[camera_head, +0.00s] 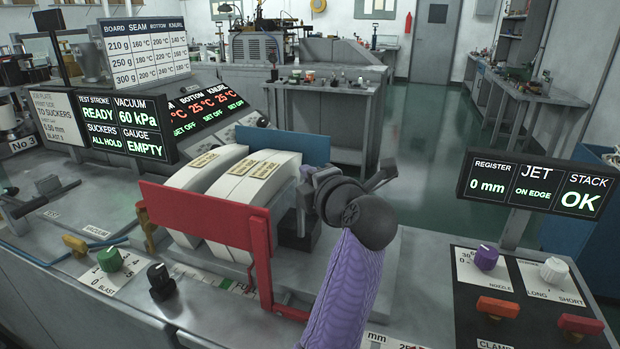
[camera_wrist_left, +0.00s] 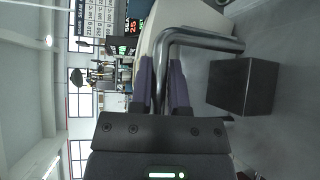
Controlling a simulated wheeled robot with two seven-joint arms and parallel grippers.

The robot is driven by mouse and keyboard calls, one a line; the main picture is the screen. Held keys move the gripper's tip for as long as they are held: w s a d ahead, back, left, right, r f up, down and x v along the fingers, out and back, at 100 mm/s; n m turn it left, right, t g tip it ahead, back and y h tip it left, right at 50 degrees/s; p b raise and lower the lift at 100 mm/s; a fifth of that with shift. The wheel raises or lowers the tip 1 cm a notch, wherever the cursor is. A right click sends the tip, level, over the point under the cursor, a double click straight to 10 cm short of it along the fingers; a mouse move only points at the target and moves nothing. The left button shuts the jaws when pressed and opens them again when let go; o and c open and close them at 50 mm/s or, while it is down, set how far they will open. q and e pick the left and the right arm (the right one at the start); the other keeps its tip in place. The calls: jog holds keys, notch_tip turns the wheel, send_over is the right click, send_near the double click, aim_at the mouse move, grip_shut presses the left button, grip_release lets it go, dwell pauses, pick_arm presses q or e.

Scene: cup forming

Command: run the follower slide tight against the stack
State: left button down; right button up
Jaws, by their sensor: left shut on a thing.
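The stack of pale curved board blanks (camera_head: 225,190) stands on the bench between a red front frame (camera_head: 200,212) and a blue back plate (camera_head: 283,143). At its right end is the follower slide, with a dark block (camera_head: 296,232) low down and a grey bar handle; the block also shows in the wrist view (camera_wrist_left: 243,86). My left gripper (camera_head: 318,182) is shut on the bent grey handle (camera_wrist_left: 205,38), which passes between its purple fingers. My wrist hides part of the slide, and I cannot tell whether it touches the stack. My right gripper is not in view.
A display (camera_head: 535,184) at right reads register 0 mm, jet on edge, stack OK. Below it is a panel with knobs and orange levers (camera_head: 497,307). Green and black knobs (camera_head: 160,276) stand at front left. A lever (camera_head: 380,179) lies just right of my wrist.

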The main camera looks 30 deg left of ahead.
pick_arm(q)
jog(key=shift+f, duration=0.1)
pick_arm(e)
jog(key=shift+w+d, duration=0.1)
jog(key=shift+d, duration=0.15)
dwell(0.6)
pick_arm(q)
jog(key=shift+s+a+r+p, duration=0.2)
jog(key=shift+a+p, duration=0.15)
jog(key=shift+p, duration=0.25)
jog(key=shift+s+a+r+p, duration=0.15)
jog(key=shift+a+p, duration=0.2)
jog(key=shift+p, duration=0.2)
jog(key=shift+a+f, duration=0.3)
jog(key=shift+a, duration=0.45)
jog(key=c, duration=0.6)
grip_release()
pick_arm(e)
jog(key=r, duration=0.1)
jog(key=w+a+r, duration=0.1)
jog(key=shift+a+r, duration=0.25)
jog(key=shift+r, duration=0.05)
